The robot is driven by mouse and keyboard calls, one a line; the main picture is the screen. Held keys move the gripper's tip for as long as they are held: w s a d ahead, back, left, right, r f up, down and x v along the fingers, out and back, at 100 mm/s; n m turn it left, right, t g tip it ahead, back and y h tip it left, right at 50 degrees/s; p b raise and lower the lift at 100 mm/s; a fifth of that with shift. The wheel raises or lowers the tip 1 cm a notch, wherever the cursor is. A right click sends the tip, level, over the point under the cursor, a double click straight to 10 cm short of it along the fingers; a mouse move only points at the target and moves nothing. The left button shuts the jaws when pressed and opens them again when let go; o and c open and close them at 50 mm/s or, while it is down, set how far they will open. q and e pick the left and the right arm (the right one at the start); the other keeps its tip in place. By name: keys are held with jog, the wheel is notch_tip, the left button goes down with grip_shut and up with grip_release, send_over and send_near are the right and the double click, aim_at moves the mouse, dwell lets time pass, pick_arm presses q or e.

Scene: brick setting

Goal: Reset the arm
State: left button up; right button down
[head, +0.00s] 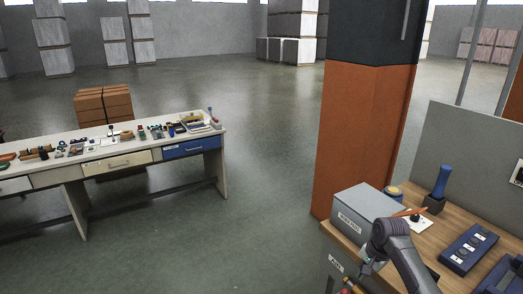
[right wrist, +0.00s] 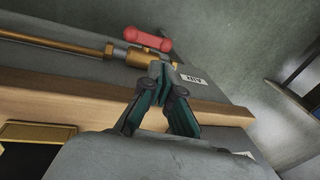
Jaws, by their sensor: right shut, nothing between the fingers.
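My right arm comes in at the lower right of the head view. It bends over the left end of the wooden workbench (head: 460,213), with the right gripper (head: 367,268) low beside the bench's edge. In the right wrist view the two dark green-and-black fingers (right wrist: 166,72) meet at their tips with nothing between them. They point past the bench's wooden edge (right wrist: 70,103) toward a brass pipe with a red-handled valve (right wrist: 150,39). I cannot tell whether the tips touch it. My left gripper is not in view.
A grey box (head: 362,212) stands close to my right arm on the bench. A blue-handled tool (head: 441,182) and a dark blue tray (head: 468,250) are farther right. An orange-and-black pillar (head: 365,120) rises behind. A long table (head: 70,140) with small items stands left; open floor lies between.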

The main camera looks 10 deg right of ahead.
jog(key=s+a+f+n, duration=0.4)
jog(key=s+a, duration=0.2)
jog(key=s, duration=0.2)
jog(key=s+a+f+n, duration=0.35)
jog(key=s+a, duration=0.25)
jog(key=s, duration=0.2)
jog(key=s+a+r+n+t, duration=0.1)
jog(key=s+a+r+n, duration=0.25)
jog(key=s, duration=0.55)
jog(key=s+a+r+n, duration=0.2)
jog(key=s+r+n, duration=0.25)
jog(key=s, duration=0.55)
notch_tip(320, 180, down, 28)
jog(key=s+g, duration=0.1)
jog(key=s, duration=0.1)
jog(key=s+d+f+g, duration=0.1)
jog(key=s+d+f, duration=0.2)
jog(key=s+f, duration=1.1)
jog(key=shift+s+d+h, duration=0.15)
jog(key=shift+s+h, duration=0.25)
jog(key=shift+s, duration=0.55)
